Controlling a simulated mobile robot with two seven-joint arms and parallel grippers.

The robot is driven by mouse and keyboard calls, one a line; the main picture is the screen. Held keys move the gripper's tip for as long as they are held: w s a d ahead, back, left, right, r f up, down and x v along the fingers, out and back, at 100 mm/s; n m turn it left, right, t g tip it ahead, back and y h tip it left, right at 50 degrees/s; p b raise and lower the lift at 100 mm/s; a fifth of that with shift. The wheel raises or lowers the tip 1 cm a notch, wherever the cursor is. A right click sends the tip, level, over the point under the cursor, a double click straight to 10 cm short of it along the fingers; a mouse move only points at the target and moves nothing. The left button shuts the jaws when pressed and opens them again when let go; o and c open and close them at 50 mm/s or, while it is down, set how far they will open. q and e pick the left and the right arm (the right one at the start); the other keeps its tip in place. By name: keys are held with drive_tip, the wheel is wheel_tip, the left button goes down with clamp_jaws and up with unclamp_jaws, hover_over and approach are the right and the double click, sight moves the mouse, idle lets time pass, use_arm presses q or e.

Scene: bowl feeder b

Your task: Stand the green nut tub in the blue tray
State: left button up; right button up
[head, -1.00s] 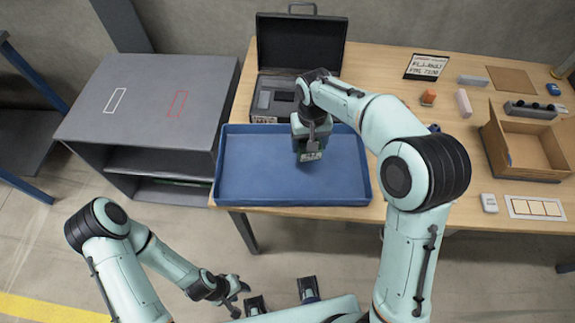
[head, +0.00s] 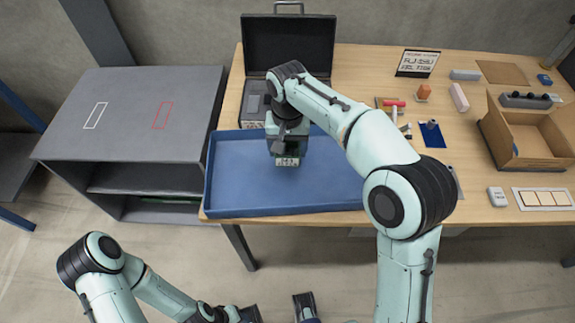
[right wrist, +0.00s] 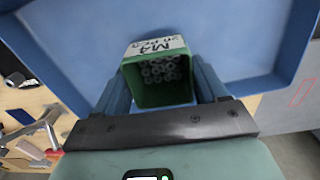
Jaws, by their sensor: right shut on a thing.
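The green nut tub (right wrist: 165,92) is between the fingers of my right gripper (right wrist: 165,85) in the right wrist view. It has a white label marked M4 and holds several small metal nuts. My left gripper (head: 278,309) is at the bottom edge, fingers apart and empty, away from the table.
An open black case (head: 287,47) stands right behind the tray. A grey cabinet (head: 130,130) is to the left. Tools (head: 395,103), a sign (head: 417,64) and a cardboard box (head: 530,125) are on the table to the right. My right arm covers part of the table.

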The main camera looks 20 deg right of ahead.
drive_tip(key=shift+f+b, duration=0.5)
drive_tip(key=shift+f, duration=3.1)
drive_tip(key=shift+f, duration=0.1)
drive_tip(key=o, duration=1.1)
drive_tip(key=shift+c, duration=0.2)
wheel_tip(320, 180, up, 12)
drive_tip(key=shift+r+p, duration=0.1)
drive_tip(key=shift+p, duration=1.05)
